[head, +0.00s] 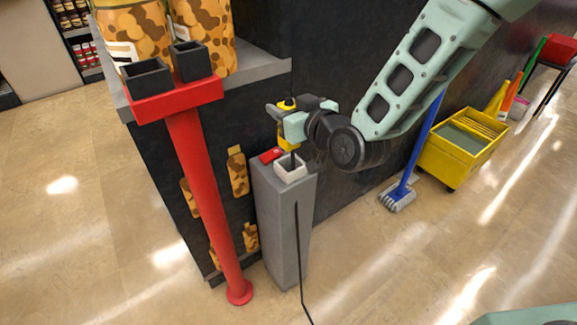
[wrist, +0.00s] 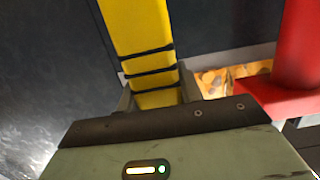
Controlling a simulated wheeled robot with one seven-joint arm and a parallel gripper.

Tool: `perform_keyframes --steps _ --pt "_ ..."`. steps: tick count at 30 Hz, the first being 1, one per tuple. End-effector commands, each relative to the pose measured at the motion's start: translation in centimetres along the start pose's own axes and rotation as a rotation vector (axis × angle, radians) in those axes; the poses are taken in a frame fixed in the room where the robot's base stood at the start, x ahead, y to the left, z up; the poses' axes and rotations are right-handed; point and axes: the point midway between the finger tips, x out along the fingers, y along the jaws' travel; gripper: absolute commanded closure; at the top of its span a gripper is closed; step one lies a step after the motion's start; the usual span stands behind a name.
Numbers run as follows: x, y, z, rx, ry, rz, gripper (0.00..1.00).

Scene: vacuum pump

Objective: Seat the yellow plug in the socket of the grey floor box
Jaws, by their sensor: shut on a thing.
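The grey floor box (head: 283,215) is a tall narrow pedestal beside the dark shelf side. On its top is a white-rimmed square socket (head: 291,174) with a dark opening, next to a small red part (head: 270,155). My gripper (head: 287,122) is shut on the yellow plug (head: 284,139) above the box top. The plug looks roughly upright; a dark thin piece shows between it and the socket. I cannot tell whether its lower end is in the socket. In the wrist view the yellow plug (wrist: 137,28), with black bands, sits between the fingers.
A red post (head: 200,190) with two black square cups stands at left, by the shelf (head: 262,68) with patterned jars. A black cable (head: 299,270) runs down the box front to the floor. A blue mop (head: 408,180) and yellow bucket (head: 455,160) stand right. Front floor is clear.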

Motion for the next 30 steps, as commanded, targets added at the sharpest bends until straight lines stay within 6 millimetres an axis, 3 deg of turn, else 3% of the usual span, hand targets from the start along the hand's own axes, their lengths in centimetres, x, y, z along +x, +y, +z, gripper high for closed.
perform_keyframes --steps 1,4,11,18,30 --pt "0.2 0.0 1.4 0.003 -0.004 0.001 0.89" --pt "0.5 0.0 3.2 0.002 -0.003 0.001 0.89" --pt "0.8 0.1 5.0 0.0 0.0 0.002 0.89" --pt "1.2 0.1 8.2 0.001 -0.002 0.002 0.89" --pt "1.3 0.1 8.7 0.0 0.001 0.002 0.89"
